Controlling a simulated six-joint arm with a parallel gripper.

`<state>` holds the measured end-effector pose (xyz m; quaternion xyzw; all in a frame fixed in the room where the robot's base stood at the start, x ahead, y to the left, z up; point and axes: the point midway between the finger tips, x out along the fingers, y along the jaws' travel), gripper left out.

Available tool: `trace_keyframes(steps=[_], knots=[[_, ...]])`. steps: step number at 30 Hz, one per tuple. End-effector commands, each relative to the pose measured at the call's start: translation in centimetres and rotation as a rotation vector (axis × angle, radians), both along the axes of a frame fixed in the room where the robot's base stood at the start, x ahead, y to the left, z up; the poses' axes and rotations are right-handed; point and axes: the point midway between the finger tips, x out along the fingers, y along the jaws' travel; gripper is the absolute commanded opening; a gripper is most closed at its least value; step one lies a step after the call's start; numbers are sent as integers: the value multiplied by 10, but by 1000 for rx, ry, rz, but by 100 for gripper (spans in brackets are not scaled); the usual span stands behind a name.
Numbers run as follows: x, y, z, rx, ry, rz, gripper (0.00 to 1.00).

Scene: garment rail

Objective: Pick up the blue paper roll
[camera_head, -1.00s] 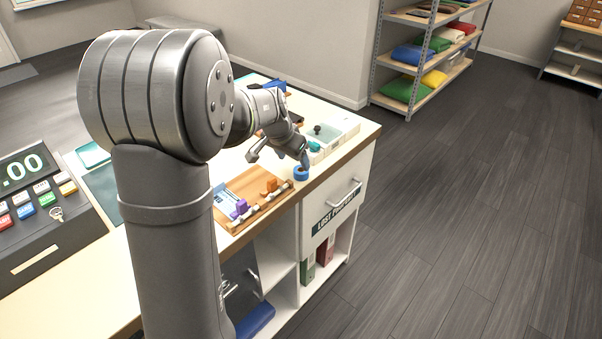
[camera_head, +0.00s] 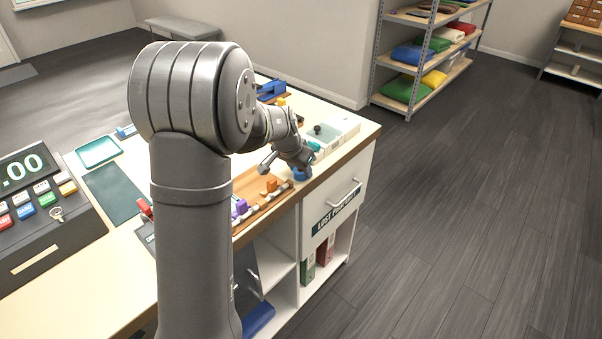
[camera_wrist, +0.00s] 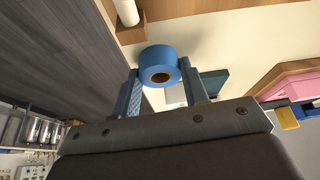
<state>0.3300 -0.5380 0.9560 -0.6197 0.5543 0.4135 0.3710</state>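The blue paper roll (camera_head: 301,174) stands on the counter near its right edge, just beyond the wooden tray. In the wrist view the roll (camera_wrist: 154,57) shows its dark core hole and lies at the far end of the gap between my fingers. My gripper (camera_head: 286,168) is open and low over the counter, one finger beside the roll and the other towards the wooden tray. In the wrist view bare gaps show between the fingers and I see no grip on the roll. Whether a finger touches it I cannot tell.
The wooden tray (camera_head: 249,186) with purple and orange pieces lies close to the roll. A pale bin (camera_head: 338,130) and a teal item (camera_head: 314,146) stand behind it. The counter's edge drops to an open shelf with binders (camera_head: 317,256). The cash register (camera_head: 40,215) is far left.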

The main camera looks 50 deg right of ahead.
Motion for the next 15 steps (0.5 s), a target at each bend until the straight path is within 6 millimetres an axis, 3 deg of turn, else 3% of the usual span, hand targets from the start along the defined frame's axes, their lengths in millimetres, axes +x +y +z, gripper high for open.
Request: trace_keyframes(steps=[2,15], knots=[[0,0,0,0,0,0,19],[0,0,11,-2,-2,-1,18]])
